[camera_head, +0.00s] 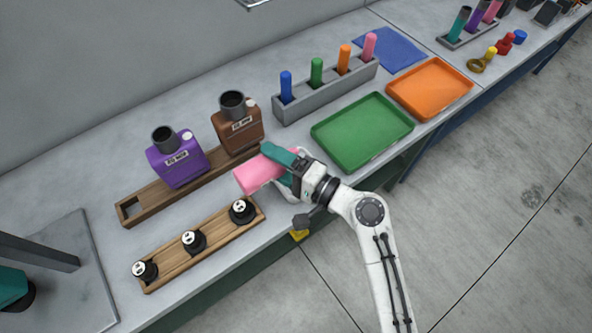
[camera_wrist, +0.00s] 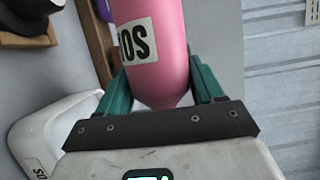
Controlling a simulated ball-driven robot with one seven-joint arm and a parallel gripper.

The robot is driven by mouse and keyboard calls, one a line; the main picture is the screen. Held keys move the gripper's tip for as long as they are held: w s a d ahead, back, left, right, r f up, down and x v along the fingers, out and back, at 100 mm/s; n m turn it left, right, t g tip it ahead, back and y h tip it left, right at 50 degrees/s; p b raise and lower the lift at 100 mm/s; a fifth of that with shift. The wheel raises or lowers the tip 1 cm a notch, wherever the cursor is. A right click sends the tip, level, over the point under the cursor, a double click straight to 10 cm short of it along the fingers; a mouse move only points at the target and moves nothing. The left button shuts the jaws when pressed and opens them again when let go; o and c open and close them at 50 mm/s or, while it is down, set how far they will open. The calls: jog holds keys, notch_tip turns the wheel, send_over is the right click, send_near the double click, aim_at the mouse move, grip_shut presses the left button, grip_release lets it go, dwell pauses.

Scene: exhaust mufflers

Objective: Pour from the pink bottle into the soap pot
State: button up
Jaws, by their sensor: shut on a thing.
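The pink bottle (camera_head: 258,174) is held by my gripper (camera_head: 284,165) and lies tilted well over, nearly on its side, with one end pointing left in the head view. In the wrist view the pink bottle (camera_wrist: 157,20), with a white lettered label, sits between the two teal fingers of my gripper (camera_wrist: 163,90). A white pot (camera_wrist: 55,135) with a partly cut-off label, likely the soap pot, stands at the lower left of the wrist view, beside the gripper. In the head view it is mostly hidden behind my gripper. No liquid is visible.
A wooden rack (camera_head: 150,203) holds a purple bottle (camera_head: 177,160) and a brown bottle (camera_head: 238,124). A front wooden rack (camera_head: 215,226) holds black caps. A green tray (camera_head: 362,130) and an orange tray (camera_head: 430,88) lie right.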

jog(key=shift+b, duration=0.45)
jog(key=shift+r+m, duration=0.35)
jog(key=shift+m, duration=0.25)
jog(key=shift+d+f+y+b, duration=0.15)
jog(key=shift+y+b, duration=0.15)
jog(key=shift+b, duration=0.6)
jog(key=shift+w+m+b, duration=0.1)
jog(key=shift+m+b, duration=0.2)
jog(key=shift+b, duration=0.5)
jog(key=shift+r+b, duration=0.35)
jog(key=shift+b, duration=0.05)
jog(key=shift+r, duration=0.1)
